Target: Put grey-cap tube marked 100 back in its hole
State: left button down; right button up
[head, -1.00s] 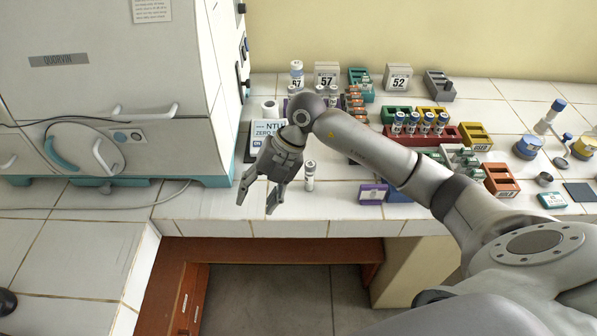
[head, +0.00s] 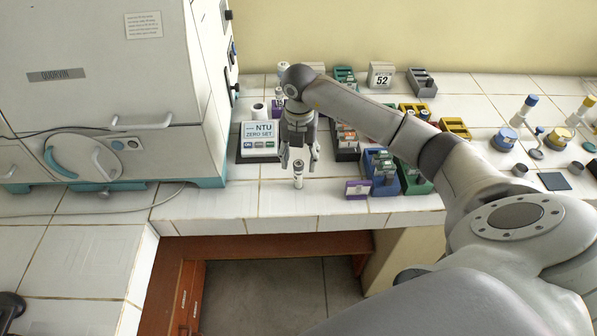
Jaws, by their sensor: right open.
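A small tube (head: 298,175) with a greyish cap stands upright on the white tiled bench near its front edge. Its marking is too small to read. My right gripper (head: 298,166) points down over the tube, open, with its two fingers apart on either side of the tube's top in the picture. I cannot tell whether they touch it. A blue rack (head: 380,158) with tubes stands to the right, partly behind my arm. Which hole belongs to the tube cannot be told. My left gripper is not in view.
A turbidity meter marked NTU ZERO SET (head: 259,145) stands left of my gripper, beside the large white incubator (head: 110,90). A purple block (head: 357,190) and a green rack (head: 415,182) stand at the right. My right arm hides part of the racks behind it.

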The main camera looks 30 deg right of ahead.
aim_at(299, 163)
jog(key=shift+w+f+p, duration=0.15)
jog(key=shift+f+p, duration=0.45)
jog(key=shift+f, duration=1.35)
jog(key=c, duration=1.1)
grip_shut()
jog(key=shift+r, duration=0.15)
